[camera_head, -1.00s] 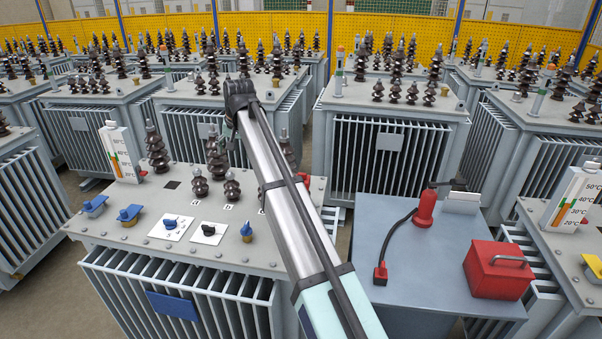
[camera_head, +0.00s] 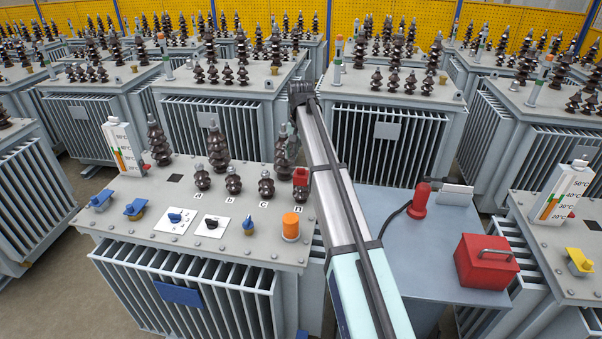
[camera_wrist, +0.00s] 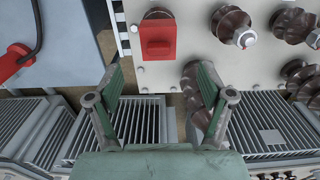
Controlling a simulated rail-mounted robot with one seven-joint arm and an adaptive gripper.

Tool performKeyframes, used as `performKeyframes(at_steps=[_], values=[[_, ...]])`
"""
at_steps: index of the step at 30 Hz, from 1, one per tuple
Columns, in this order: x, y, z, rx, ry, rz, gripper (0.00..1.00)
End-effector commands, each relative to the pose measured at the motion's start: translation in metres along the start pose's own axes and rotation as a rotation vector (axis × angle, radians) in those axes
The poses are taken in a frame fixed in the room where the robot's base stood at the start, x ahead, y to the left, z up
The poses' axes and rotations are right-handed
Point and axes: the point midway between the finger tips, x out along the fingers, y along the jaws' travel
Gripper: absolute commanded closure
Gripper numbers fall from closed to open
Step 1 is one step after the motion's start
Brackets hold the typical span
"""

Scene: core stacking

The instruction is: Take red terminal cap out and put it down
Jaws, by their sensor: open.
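The red terminal cap (camera_head: 301,177) sits on the bushing marked "n" at the right end of a row of dark brown bushings on the near transformer (camera_head: 190,255). In the wrist view the red cap (camera_wrist: 158,38) is at the top centre, a blocky piece with a flat tab. My gripper (camera_wrist: 160,80) is open and empty, its two green fingers spread apart. The cap lies ahead of the gap between the fingertips and appears clear of them. In the head view my arm stands just right of the cap, and the fingers are mostly hidden there.
Tall bushings (camera_head: 217,143) stand behind the terminal row. An orange cylinder (camera_head: 290,227) and blue knobs sit on the transformer lid. To the right, a blue-grey table (camera_head: 440,270) bears a red box (camera_head: 487,262) and a red handled tool (camera_head: 420,200), with bare surface between them.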

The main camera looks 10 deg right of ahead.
Motion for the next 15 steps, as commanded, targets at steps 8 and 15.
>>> performKeyframes(at_steps=[8, 15], values=[[0.029, 0.0, 0.001, 0.0, 0.0, 0.0, 0.2], [0.039, 0.001, 0.001, 0.0, -0.001, 0.0, 0.2]])
